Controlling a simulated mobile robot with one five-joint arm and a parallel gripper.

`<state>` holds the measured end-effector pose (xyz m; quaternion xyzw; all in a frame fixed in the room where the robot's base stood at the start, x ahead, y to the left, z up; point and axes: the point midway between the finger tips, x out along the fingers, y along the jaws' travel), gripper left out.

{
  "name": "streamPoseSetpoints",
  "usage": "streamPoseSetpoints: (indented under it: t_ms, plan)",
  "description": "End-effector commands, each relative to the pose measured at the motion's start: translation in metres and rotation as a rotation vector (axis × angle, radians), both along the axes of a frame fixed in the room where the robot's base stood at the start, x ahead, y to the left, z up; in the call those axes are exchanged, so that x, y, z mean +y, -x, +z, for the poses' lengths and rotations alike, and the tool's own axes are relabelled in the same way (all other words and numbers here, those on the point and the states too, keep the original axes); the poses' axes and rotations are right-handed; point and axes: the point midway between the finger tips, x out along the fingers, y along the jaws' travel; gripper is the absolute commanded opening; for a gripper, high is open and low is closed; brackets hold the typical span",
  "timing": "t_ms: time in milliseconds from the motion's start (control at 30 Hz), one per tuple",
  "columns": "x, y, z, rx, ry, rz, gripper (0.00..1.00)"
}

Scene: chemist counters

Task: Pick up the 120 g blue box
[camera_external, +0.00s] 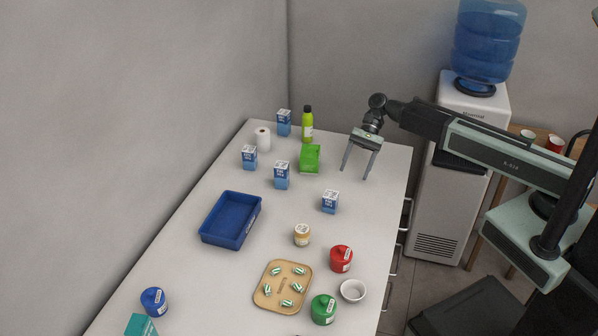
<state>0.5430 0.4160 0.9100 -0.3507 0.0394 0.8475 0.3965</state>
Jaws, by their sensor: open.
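Several small blue-and-white boxes stand upright on the white counter: one at the back (284,122), one at the left (249,157), one in the middle (281,175) and one nearer the right edge (330,201). Their labels are too small to read, so I cannot tell which is the 120 g one. My gripper (355,174) is open and empty, its two fingers pointing down over the right side of the counter. It is apart from all the boxes; the right box is nearest, below and left of it in the picture.
A green box (310,158), a yellow-green bottle (307,124) and a white roll (263,139) stand at the back. A blue tray (229,220) is at left. A jar (302,235), red tub (341,258), bowl (353,291), green tub (323,309) and tan tray (266,297) are nearer.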

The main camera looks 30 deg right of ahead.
Motion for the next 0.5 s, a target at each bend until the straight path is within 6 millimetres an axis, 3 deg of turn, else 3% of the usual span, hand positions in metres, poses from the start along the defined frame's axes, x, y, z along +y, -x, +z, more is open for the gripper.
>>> streamPoseSetpoints:
  t_ms: [33,100,200,367,500]
  plan:
    - [0.035,0.009,-0.017,0.076,-0.024,0.009,0.64]
    - [0.074,0.029,-0.015,0.197,-0.05,0.016,0.64]
    - [0.108,0.05,-0.006,0.316,-0.066,0.025,0.64]
    - [0.118,0.059,0.004,0.366,-0.07,0.029,0.64]
    - [0.125,0.067,-0.002,0.364,-0.069,0.03,0.64]
